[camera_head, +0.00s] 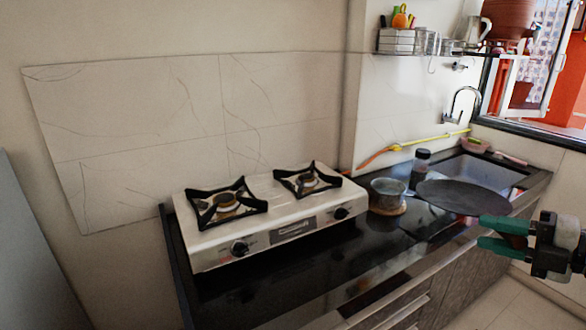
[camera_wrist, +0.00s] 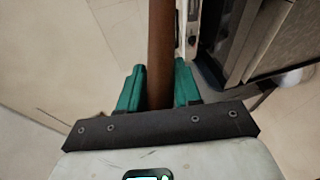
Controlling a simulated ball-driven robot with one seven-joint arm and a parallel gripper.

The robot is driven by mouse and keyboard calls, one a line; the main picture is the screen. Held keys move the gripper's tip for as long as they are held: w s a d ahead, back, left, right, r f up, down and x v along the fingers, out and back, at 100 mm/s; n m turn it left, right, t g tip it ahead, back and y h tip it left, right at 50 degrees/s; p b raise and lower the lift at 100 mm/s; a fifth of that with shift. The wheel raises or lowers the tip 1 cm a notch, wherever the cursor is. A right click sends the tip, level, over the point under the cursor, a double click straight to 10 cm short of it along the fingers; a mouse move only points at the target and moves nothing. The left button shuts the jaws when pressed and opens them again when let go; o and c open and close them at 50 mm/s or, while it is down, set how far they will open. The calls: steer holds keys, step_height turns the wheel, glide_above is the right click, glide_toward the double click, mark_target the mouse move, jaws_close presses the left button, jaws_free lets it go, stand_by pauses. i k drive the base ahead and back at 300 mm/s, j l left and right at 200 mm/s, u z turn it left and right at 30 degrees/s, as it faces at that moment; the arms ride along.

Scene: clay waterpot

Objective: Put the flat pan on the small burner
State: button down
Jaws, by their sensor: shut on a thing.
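The flat pan (camera_head: 462,196) is dark and round. It is held out over the counter near the sink, roughly level. My gripper (camera_head: 484,232) is at the right, shut on the pan's handle. In the wrist view my gripper (camera_wrist: 158,85) has its two green fingers on either side of the brown handle (camera_wrist: 161,45). The pan's disc is out of the wrist view. The stove (camera_head: 285,226) has two burners with black grates. The right burner (camera_head: 307,181) looks smaller than the left burner (camera_head: 227,203). Both grates are bare.
A metal pot (camera_head: 387,193) stands between the stove and the pan. A dark-lidded jar (camera_head: 420,167) stands behind the pan. A sink (camera_head: 478,175) with a tap (camera_head: 462,103) is at the right. A shelf (camera_head: 450,53) with dishes hangs above. The wall (camera_head: 150,110) bounds the stove's back.

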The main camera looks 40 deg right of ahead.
mark_target(302, 183)
steer(key=i, duration=1.3)
